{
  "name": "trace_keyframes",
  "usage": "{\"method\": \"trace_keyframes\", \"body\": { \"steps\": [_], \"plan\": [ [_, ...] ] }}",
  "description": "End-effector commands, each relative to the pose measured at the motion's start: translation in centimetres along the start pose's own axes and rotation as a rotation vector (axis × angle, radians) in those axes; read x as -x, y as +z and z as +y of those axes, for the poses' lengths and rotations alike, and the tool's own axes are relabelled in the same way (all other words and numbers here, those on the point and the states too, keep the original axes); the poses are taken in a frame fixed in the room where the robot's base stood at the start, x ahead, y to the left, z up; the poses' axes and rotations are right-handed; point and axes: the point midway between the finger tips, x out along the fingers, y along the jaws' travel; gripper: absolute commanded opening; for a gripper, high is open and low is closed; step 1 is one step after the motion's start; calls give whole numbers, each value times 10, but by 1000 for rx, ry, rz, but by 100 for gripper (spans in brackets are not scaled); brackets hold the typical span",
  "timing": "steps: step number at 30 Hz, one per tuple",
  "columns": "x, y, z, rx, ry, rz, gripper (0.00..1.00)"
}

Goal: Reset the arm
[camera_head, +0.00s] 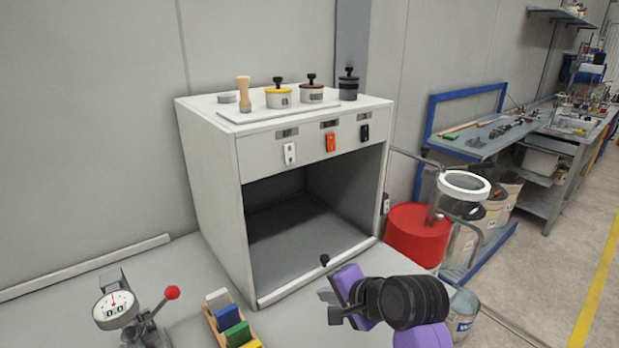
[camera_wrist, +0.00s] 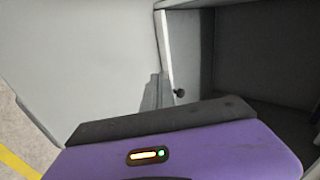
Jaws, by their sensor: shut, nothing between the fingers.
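My gripper (camera_head: 338,314) is at the lower right of the head view, at the end of my purple and black arm. It is shut and holds nothing. It is in front of the white cabinet (camera_head: 215,190), low by the right part of its open front. A small black knob (camera_head: 325,260) shows by the cabinet's lower front edge, and it also shows in the wrist view (camera_wrist: 180,93). My purple gripper body (camera_wrist: 190,148) with its dark edge fills the bottom of the wrist view.
A dial gauge (camera_head: 115,308) with a red-knobbed lever and a wooden rack of coloured blocks (camera_head: 232,325) stand on the bench at the lower left. Several lidded pots, one yellow-rimmed (camera_head: 278,97), sit on the cabinet top. A red drum (camera_head: 417,235) stands right.

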Motion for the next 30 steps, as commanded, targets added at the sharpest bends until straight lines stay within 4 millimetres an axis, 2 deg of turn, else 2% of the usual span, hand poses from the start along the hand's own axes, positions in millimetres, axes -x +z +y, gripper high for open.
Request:
{"method": "trace_keyframes", "body": {
  "steps": [5,8,11,14,20,30],
  "plan": [
    [17,-27,-44,176,-164,145,0],
    [28,-36,-48,278,-232,242,0],
    [40,-41,-38,376,-277,339,0],
    [53,-42,-20,465,-303,430,0],
    [90,-32,34,649,-311,609,0],
    [173,12,126,920,-243,834,0]
  ]
}}
